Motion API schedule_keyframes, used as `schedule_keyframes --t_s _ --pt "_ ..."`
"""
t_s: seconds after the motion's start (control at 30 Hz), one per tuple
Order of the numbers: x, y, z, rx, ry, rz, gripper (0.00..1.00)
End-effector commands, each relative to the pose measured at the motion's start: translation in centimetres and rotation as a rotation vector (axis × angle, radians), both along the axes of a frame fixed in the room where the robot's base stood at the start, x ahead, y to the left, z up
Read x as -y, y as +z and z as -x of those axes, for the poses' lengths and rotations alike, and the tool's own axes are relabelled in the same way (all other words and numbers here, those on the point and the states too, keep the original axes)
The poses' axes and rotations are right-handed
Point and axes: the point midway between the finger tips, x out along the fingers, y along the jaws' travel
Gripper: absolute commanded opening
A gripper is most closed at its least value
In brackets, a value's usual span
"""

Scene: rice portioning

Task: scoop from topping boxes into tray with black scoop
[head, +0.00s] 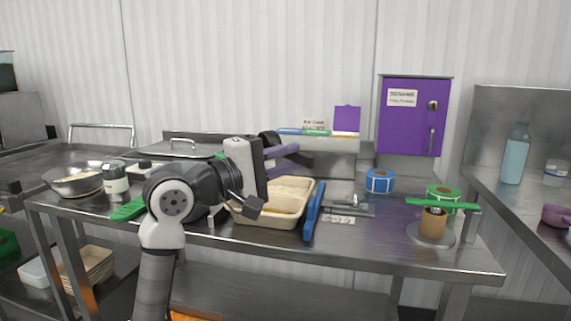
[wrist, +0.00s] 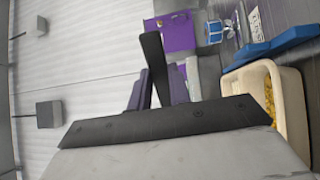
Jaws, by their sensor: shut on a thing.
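My gripper (head: 286,156) is raised above the back of the table, and its two purple-grey fingers point right. In the wrist view the fingers (wrist: 160,90) are close together around a narrow black piece (wrist: 153,62), which looks like part of the black scoop. The scoop's bowl is not clearly visible. A beige tray (head: 268,221) stands on the table below and in front of the gripper. In the wrist view the tray (wrist: 290,108) has yellow food in it. Possible topping boxes (head: 318,144) with coloured edges stand at the back; their contents are hidden.
A blue-handled tool (head: 313,210) lies right of the tray. Blue tape (head: 380,181) and green tape (head: 443,194) rolls are farther right, near a green bar (head: 440,204) on a brown cylinder (head: 432,224). A pan (head: 75,181) is at left. A purple cabinet (head: 413,118) stands behind.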

Motion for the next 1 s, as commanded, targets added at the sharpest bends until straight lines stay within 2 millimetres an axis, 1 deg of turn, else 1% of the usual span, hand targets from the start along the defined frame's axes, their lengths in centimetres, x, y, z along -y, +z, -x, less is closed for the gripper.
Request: schedule_keyframes --t_s 0.1,0.2,1.0 --pt "-0.1 0.8 0.0 -0.034 0.003 -0.061 0.0" --pt "-0.1 1.2 0.0 -0.081 0.003 -0.144 0.0" --pt "-0.1 2.5 0.0 -0.423 0.003 -0.723 0.0"
